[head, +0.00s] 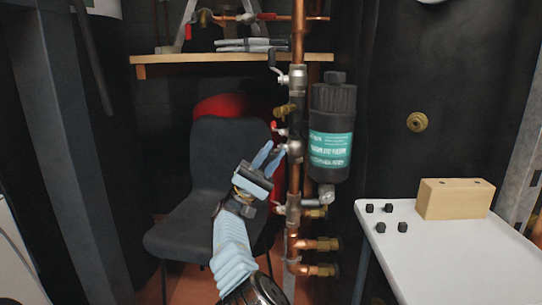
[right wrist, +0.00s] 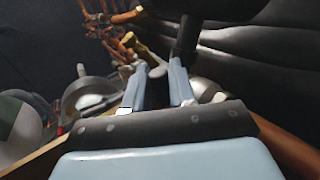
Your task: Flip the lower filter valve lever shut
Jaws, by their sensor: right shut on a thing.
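The filter (head: 331,145), a black canister with a teal label, stands beside the vertical copper pipe (head: 298,35). My right gripper (head: 272,155) reaches up from below to the silver valve body (head: 295,149) on the pipe, left of the canister. It is shut on the lower filter valve lever, mostly hidden by the fingers. The lever's exact angle cannot be told. My left gripper is not in view.
A small red-tipped valve (head: 276,129) sits just above my gripper, with brass fittings (head: 330,244) lower down. A dark chair (head: 225,165) stands behind the arm. A white table (head: 440,235) with a wooden block (head: 455,199) and several black caps is at right.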

